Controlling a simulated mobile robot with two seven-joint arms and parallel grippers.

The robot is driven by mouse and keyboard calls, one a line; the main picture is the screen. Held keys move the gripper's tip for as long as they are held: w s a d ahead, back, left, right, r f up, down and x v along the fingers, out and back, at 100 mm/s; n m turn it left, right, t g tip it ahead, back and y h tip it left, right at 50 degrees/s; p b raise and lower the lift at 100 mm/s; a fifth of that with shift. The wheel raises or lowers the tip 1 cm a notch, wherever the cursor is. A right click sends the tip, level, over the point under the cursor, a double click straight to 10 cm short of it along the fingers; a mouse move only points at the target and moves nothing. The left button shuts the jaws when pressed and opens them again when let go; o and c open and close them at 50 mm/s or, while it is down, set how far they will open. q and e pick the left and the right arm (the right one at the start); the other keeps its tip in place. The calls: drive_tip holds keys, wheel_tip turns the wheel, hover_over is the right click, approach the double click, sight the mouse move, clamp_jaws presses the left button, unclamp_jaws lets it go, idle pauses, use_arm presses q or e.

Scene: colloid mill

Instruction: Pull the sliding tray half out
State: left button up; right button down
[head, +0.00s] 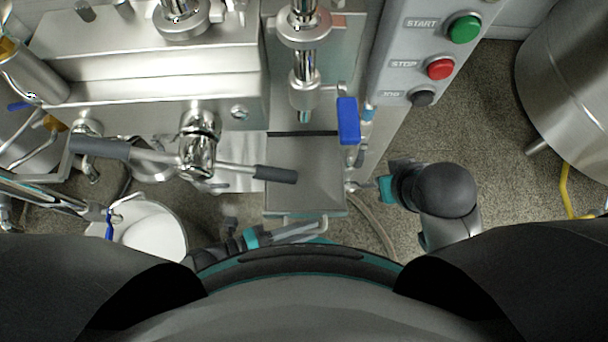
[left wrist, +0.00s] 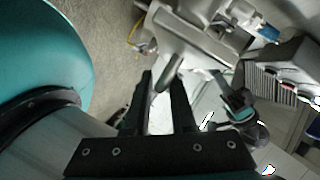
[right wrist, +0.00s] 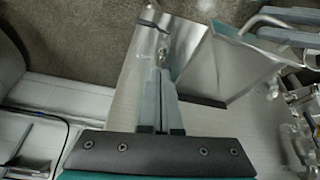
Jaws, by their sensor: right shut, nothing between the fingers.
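The sliding tray (head: 305,175) is a flat steel piece below the outlet pipe, with a dark slit along its far edge. It also shows in the right wrist view (right wrist: 232,62). A bent bar handle (head: 308,219) sits at its near edge. My left gripper (head: 292,232) is at this handle, its fingers pointing right. In the left wrist view its two fingers (left wrist: 164,85) stand apart with a grey metal part showing between them; contact cannot be made out. My right gripper (right wrist: 160,80) is shut and empty, to the right of the tray in the head view (head: 382,189).
A blue-handled valve (head: 348,121) hangs above the tray's far right corner. A crossbar with black grips (head: 275,174) reaches over its left side. A white bucket (head: 150,235) stands at left. The control panel (head: 408,60) is at upper right.

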use_arm(q)
drive_tip(key=shift+a, duration=0.15)
idle(0.4)
